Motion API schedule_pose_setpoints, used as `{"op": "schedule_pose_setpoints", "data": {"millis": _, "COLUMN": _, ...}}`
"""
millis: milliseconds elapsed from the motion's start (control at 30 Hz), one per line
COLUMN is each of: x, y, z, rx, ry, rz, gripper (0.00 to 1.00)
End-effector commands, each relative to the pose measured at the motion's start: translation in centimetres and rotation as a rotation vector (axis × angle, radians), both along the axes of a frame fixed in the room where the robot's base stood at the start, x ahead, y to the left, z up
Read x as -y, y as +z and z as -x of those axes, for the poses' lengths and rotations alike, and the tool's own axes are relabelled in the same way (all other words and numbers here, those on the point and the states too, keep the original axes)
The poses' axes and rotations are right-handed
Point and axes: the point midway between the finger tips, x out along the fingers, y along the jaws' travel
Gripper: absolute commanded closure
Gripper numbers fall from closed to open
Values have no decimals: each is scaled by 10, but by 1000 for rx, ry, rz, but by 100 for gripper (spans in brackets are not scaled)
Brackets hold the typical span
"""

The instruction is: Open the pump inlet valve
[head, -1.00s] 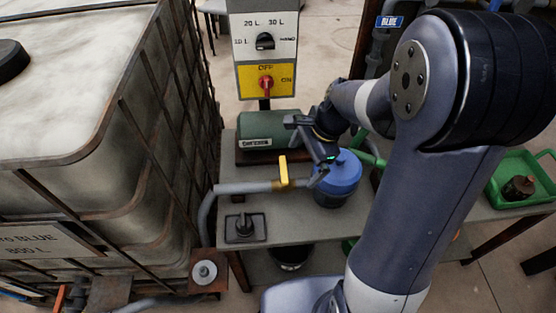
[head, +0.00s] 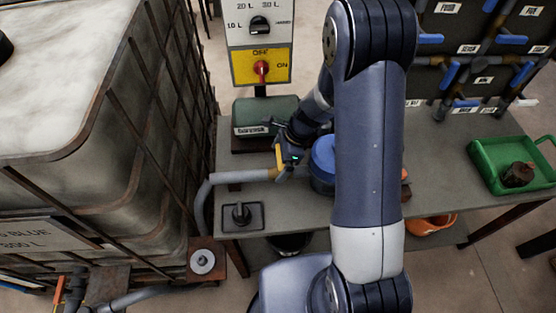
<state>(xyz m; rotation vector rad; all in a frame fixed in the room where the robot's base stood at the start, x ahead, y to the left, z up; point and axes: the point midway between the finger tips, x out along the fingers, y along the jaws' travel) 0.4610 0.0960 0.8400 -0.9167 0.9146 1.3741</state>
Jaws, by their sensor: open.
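The yellow valve handle (head: 279,158) stands on the grey pipe (head: 243,176) that runs into the blue pump body (head: 321,158). The handle looks upright, across the line of the pipe. My gripper (head: 283,152) is open and right at the handle, with its fingers partly covering it. Whether the fingers touch the handle cannot be told. The far end of the pipe and part of the pump are hidden behind my arm.
A control box with a red switch (head: 261,69) stands behind the green unit (head: 266,117). A large caged tank (head: 60,170) stands at left. A black lever on a plate (head: 241,214) sits in front of the pipe. A green tray (head: 490,155) is at right.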

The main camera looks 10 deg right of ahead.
Motion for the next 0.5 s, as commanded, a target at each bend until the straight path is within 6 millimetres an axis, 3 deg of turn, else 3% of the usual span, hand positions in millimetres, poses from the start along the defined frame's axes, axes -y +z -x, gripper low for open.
{"op": "schedule_pose_setpoints", "data": {"millis": 200, "x": -5, "y": -12, "z": 0, "rx": 0, "ry": 0, "rz": 1, "gripper": 0}}
{"op": "schedule_pose_setpoints", "data": {"millis": 500, "x": -5, "y": -12, "z": 0, "rx": 1, "ry": 0, "rz": 1, "gripper": 3}}
